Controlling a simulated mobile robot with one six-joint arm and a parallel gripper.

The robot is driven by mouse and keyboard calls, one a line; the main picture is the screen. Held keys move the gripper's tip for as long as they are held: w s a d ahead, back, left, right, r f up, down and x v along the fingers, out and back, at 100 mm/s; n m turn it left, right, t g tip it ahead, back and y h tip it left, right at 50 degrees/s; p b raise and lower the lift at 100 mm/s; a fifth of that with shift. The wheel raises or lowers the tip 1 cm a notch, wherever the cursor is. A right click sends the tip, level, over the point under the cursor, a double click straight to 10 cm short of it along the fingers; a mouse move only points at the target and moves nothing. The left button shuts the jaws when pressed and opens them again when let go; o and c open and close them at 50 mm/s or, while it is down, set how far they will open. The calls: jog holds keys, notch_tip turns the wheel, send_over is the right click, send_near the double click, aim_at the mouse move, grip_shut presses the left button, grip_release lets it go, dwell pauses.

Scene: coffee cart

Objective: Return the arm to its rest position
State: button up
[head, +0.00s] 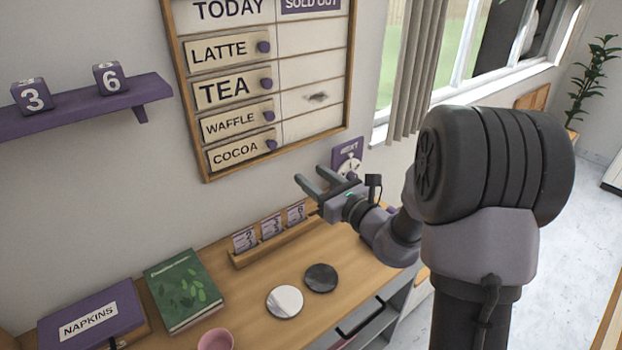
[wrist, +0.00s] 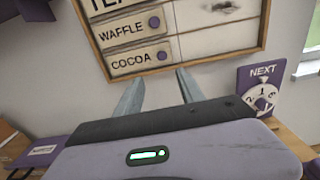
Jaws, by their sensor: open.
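My gripper (head: 318,182) is open and empty. It is raised above the back of the wooden counter (head: 345,283), in front of the wall and below the menu board (head: 312,128). In the wrist view my gripper's two fingers (wrist: 158,92) stand apart and point toward the board's lower edge, with nothing between them. My arm comes in from the right in the head view.
A wooden card holder (head: 272,247), a green book (head: 184,290), a napkin box (head: 85,315), a pink cup (head: 216,340) and two round discs, one pale (head: 284,301) and one dark (head: 320,278), are on the counter. A purple NEXT dial (wrist: 262,90) stands at right.

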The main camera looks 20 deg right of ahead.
jog(key=s+a+r+n+g+y+b, duration=0.25)
jog(key=s+a+n+g+y, duration=0.25)
jog(key=s+a+n+g, duration=0.85)
jog(key=s+a+f+n+h, duration=0.1)
jog(key=s+f+n+h, duration=0.15)
jog(key=s+n, duration=0.4)
jog(key=s+a+f+n+h, duration=0.1)
jog(key=s+a+n+h, duration=0.15)
jog(key=s, duration=0.75)
jog(key=s+d+n+t+h, duration=0.2)
jog(key=d+n+h, duration=0.2)
jog(key=d, duration=0.4)
jog(key=shift+s+f+n, duration=0.2)
jog(key=shift+s+n, duration=0.15)
jog(key=shift+n, duration=0.1)
